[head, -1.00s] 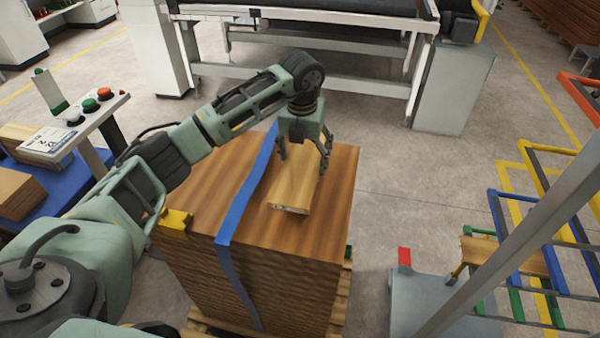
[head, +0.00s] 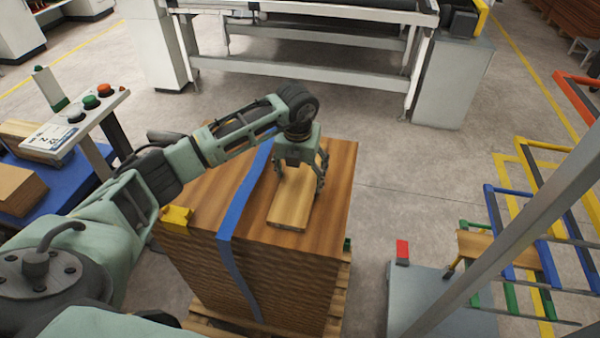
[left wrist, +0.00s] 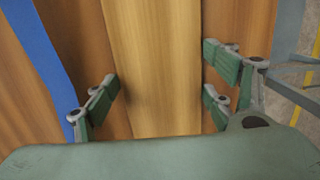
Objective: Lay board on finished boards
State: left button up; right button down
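A short light-brown board (head: 290,207) lies flat at the top of the large stack of finished boards (head: 215,195). Whether it rests fully on the stack or is just above it is hard to tell. My left gripper (head: 298,190) reaches down over the board, with fingers along both long sides. In the left wrist view the board (left wrist: 160,75) runs between the fingers, and the fingertips (left wrist: 162,90) meet its two edges, so the gripper looks shut on it. My right gripper is not in view.
A blue strap (head: 235,215) crosses the stack beside the board, and a yellow corner piece (head: 176,216) sits at its left edge. A button panel (head: 75,125) stands left. Coloured frames (head: 530,230) stand right. The machine (head: 300,70) is behind.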

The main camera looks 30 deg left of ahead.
aim_at(299, 182)
pick_arm(q)
jog(key=shift+o, duration=1.4)
jog(key=shift+r, duration=0.15)
notch_tip(299, 182, up, 12)
jog(key=s+b, duration=0.1)
jog(key=shift+s+d+b, duration=0.2)
jog(key=shift+s+b, duration=0.05)
jog(key=shift+b, duration=0.1)
